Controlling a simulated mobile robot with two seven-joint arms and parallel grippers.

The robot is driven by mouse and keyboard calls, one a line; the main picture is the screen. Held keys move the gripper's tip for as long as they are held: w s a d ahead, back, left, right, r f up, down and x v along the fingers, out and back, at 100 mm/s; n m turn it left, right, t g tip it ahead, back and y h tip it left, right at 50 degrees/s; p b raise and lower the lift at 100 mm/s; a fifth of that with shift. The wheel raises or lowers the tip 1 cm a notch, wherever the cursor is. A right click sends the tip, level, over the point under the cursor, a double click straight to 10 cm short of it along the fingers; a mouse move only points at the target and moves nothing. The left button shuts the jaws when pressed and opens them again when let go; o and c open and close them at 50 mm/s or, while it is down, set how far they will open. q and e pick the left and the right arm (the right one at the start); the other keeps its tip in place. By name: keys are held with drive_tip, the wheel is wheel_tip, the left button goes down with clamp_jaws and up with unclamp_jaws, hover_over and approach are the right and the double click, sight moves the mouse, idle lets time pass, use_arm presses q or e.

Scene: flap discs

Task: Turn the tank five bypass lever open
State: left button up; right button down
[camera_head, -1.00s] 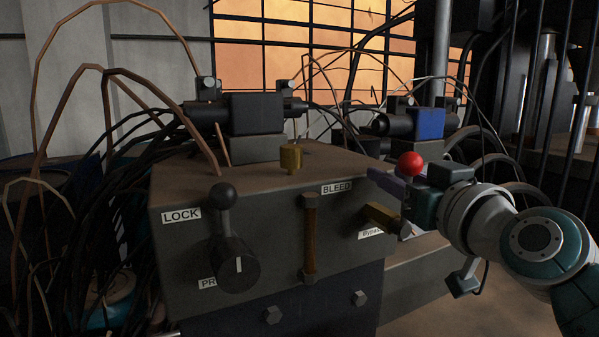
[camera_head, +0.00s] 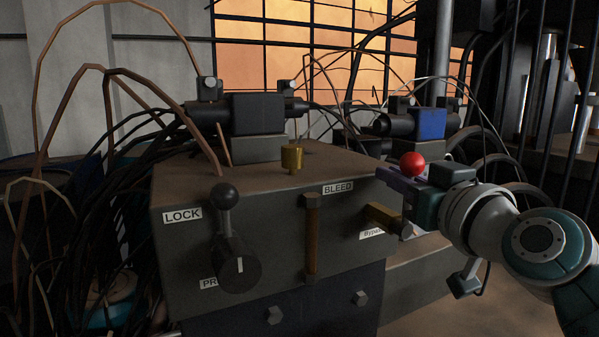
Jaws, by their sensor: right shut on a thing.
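The brass bypass lever (camera_head: 385,215) sticks out from the right part of the block's front face, beside a partly covered label reading "Bypass" (camera_head: 371,234). My right gripper (camera_head: 400,184) is at the lever's outer end, with a purple finger just above it. It is shut on the lever, though the contact is partly hidden by the gripper body. A red ball (camera_head: 412,163) shows just above the gripper; what it is fixed to is hidden. My left gripper is not in view.
Cables crowd the left; hoses and dark bars stand behind my right arm.

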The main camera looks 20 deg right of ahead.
sight(401, 212)
drive_tip(key=shift+d, duration=0.1)
idle(0.9)
drive_tip(key=shift+d+m+p, duration=0.25)
drive_tip(key=shift+m+p, duration=0.3)
drive_tip(key=shift+m, duration=0.05)
drive_tip(key=shift+w+d+f+m+g+y+b, duration=0.1)
drive_tip(key=shift+d+f+m+g+y+b, duration=0.35)
drive_tip(key=shift+d+f+m, duration=1.3)
drive_tip(key=shift+w+f+m+g+y, duration=0.15)
drive_tip(key=shift+f+m+y, duration=0.55)
drive_tip(key=shift+m, duration=2.35)
drive_tip(key=shift+d+f+m+g+y+b, duration=0.4)
drive_tip(key=shift+d+f+m, duration=0.6)
drive_tip(key=shift+m, duration=1.4)
drive_tip(key=shift+a+f+y, duration=0.2)
drive_tip(key=shift+f+y, duration=0.05)
drive_tip(key=c, duration=0.9)
unclamp_jaws()
drive_tip(key=shift+r, duration=0.1)
